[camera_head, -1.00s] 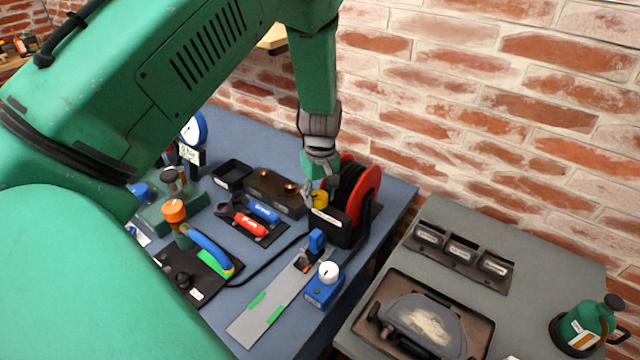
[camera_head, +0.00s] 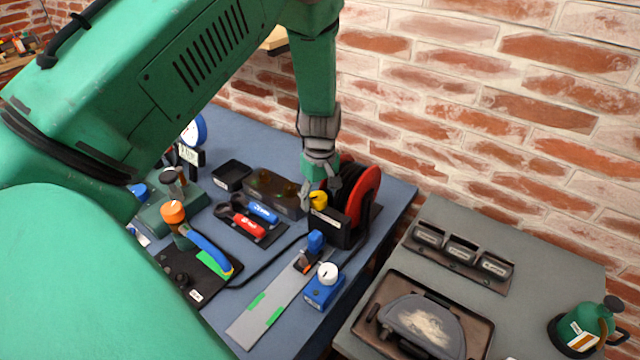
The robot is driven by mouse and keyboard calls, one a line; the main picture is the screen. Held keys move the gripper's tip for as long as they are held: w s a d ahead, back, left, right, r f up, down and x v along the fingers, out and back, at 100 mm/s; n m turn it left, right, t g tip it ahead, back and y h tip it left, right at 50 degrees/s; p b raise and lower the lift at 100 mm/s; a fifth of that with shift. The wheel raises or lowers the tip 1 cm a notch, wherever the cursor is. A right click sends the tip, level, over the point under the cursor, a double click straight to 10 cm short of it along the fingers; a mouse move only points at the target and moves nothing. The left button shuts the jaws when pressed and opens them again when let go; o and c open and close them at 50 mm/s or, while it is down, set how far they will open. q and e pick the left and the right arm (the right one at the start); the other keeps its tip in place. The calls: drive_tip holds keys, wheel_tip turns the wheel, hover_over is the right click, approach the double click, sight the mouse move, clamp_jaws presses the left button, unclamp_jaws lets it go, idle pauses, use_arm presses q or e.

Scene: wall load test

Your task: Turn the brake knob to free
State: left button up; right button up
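The fingers partly cover the knob. I cannot tell whether they press on it or stand slightly apart. The knob's marking is too small to read. My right gripper is out of view.
A blue box with a white knob (camera_head: 328,274) and a metal strip (camera_head: 262,308) lie in front. Red and blue handles (camera_head: 250,227) and a dark block (camera_head: 272,190) stand left of the reel. The brick wall is close behind. A grey table (camera_head: 560,262) stands right.

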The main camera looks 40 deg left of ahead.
sight(320, 194)
use_arm(q)
drive_tip(key=shift+r, duration=0.1)
wheel_tip(320, 194, up, 12)
drive_tip(key=shift+w, duration=0.25)
idle(0.4)
